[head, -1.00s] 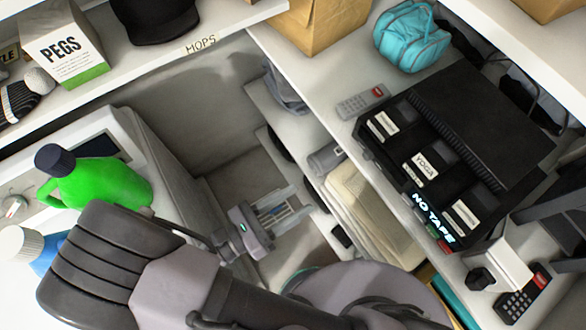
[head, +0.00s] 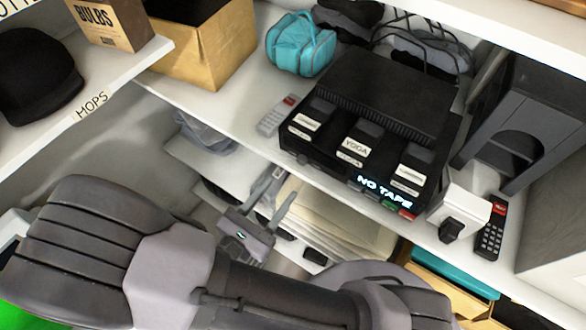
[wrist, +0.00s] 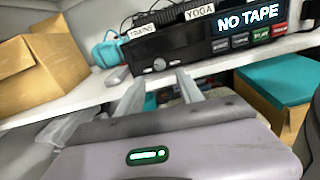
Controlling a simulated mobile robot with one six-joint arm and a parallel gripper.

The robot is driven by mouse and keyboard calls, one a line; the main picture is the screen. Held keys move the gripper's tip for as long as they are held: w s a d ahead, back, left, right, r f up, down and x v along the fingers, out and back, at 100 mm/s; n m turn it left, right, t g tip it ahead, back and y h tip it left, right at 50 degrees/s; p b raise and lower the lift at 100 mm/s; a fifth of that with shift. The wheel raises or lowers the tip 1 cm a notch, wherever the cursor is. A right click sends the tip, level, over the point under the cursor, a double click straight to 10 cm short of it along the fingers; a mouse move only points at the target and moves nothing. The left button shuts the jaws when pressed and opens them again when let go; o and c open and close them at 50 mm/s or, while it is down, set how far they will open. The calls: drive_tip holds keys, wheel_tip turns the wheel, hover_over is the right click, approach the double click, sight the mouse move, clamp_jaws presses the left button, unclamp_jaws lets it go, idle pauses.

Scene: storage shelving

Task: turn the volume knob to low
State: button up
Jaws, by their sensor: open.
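A black tape deck (head: 330,165) with "NO TAPE" lit on its front sits on the middle shelf. In the wrist view the deck (wrist: 200,42) shows a small round grey knob (wrist: 159,64) low on its front face; its marking is too small to read. A white box (head: 462,212) right of the deck bears a black knob-like part (head: 451,230). I cannot tell from labels which is the volume knob. My gripper (head: 275,192) is open and empty, below and in front of the shelf edge. In the wrist view its fingers (wrist: 161,82) point toward the deck's knob, apart from it.
A remote (head: 276,115) lies left of the deck, and another (head: 492,228) lies right of the white box. A teal bag (head: 300,45) and a cardboard box (head: 205,60) stand behind. Folders (head: 330,222) lie on the shelf below. Open space lies before the shelf edge.

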sight(300, 163)
drive_tip(key=x, duration=0.8)
drive_tip(key=shift+b, duration=0.3)
drive_tip(key=shift+c, duration=0.4)
clamp_jaws()
drive_tip(key=n+p, duration=0.1)
drive_tip(key=p, duration=0.1)
drive_tip(key=shift+r+n+p, duration=0.3)
drive_tip(key=shift+r+p, duration=0.05)
drive_tip(key=shift+p, duration=0.05)
drive_tip(key=shift+n+p, duration=0.4)
drive_tip(key=shift+p, duration=0.05)
drive_tip(key=shift+f+n, duration=0.3)
drive_tip(key=shift+f, duration=0.05)
